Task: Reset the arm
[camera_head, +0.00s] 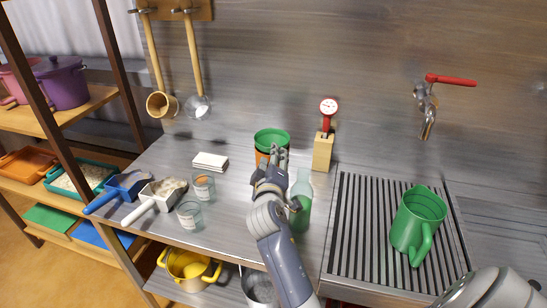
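My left arm reaches up from the bottom middle. Its gripper (279,152) is in front of a green-rimmed container with an orange lower part (271,138). The fingertips look close together, but their gap is too small to judge, and I cannot tell whether they touch the container. A green glass bottle (301,205) stands just right of the gripper, partly hidden by my arm. At the bottom right a pale link of my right arm shows; its gripper is out of view.
Two glass jars (203,186) (189,216), a blue scoop (122,186), a white-handled scoop (161,193) and white tiles (210,161) occupy the counter's left. A wooden block with a red gauge (323,150) stands behind.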

